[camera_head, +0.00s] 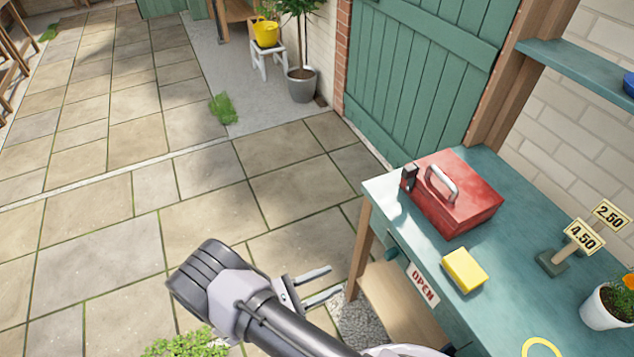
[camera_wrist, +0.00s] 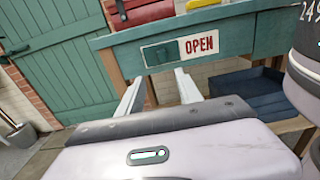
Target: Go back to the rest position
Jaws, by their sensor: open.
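My gripper (camera_head: 318,286) is open and empty. In the head view it is held out in front of the teal bench (camera_head: 390,187), to the left of its front edge and above the paving. In the wrist view the two pale fingers of my gripper (camera_wrist: 160,90) stand apart and point toward the bench front, with the OPEN sign (camera_wrist: 199,44) beyond them. Nothing is between the fingers.
On the bench are a red toolbox (camera_head: 470,212), a yellow sponge (camera_head: 464,270), price signs (camera_head: 583,237) and a white pot (camera_head: 606,309). A dark blue tray (camera_wrist: 250,92) sits on the lower shelf. Paving at the left is open. A plant (camera_head: 185,344) stands below my arm.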

